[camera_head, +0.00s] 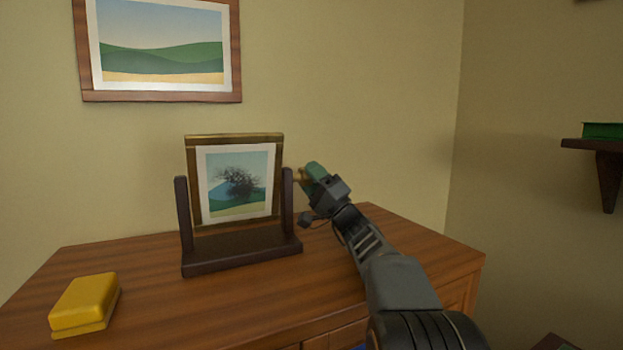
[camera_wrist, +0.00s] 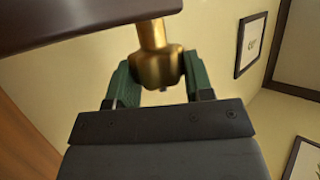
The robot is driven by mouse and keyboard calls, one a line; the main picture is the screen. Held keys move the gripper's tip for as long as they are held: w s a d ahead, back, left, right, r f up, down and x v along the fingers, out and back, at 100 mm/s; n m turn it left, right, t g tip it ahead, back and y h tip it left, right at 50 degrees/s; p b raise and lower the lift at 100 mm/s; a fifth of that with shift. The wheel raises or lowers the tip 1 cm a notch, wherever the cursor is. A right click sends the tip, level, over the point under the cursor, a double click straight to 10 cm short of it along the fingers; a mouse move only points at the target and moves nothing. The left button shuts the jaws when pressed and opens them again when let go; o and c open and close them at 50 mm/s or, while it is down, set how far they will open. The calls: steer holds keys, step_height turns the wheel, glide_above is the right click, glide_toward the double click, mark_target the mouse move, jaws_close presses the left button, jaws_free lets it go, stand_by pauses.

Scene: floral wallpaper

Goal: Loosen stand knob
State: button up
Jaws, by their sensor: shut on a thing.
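The dark wooden stand (camera_head: 240,249) stands on the dresser top, with two uprights holding a gold-edged picture frame (camera_head: 234,138). The picture shows a bare tree and hills. The brass stand knob (camera_head: 301,175) sticks out from the right upright, mostly hidden by my gripper in the head view. My gripper (camera_head: 314,176) reaches it from the right. In the wrist view the knob (camera_wrist: 160,68) sits between the green fingers of my gripper (camera_wrist: 159,84), which is shut on it. The knob's shaft runs to the dark upright (camera_wrist: 80,18).
A yellow box (camera_head: 84,304) lies at the dresser's front left. The wooden dresser top (camera_head: 180,300) is clear in front of the stand. A landscape picture (camera_head: 160,45) hangs on the wall above. A dark shelf (camera_head: 590,145) with a green object (camera_head: 604,130) is at the far right.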

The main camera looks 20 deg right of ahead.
steer(key=o, duration=0.9)
steer(key=s+d+p, duration=0.1)
steer(key=s+d, duration=0.1)
steer(key=s, duration=0.1)
steer(key=s+d+p, duration=0.1)
steer(key=s+d, duration=0.1)
steer(key=s, duration=0.2)
steer(key=s+d, duration=0.2)
steer(key=s, duration=0.2)
steer(key=shift+s+d+f+p, duration=0.15)
steer(key=shift+f+p, duration=0.2)
steer(key=shift+p, duration=0.05)
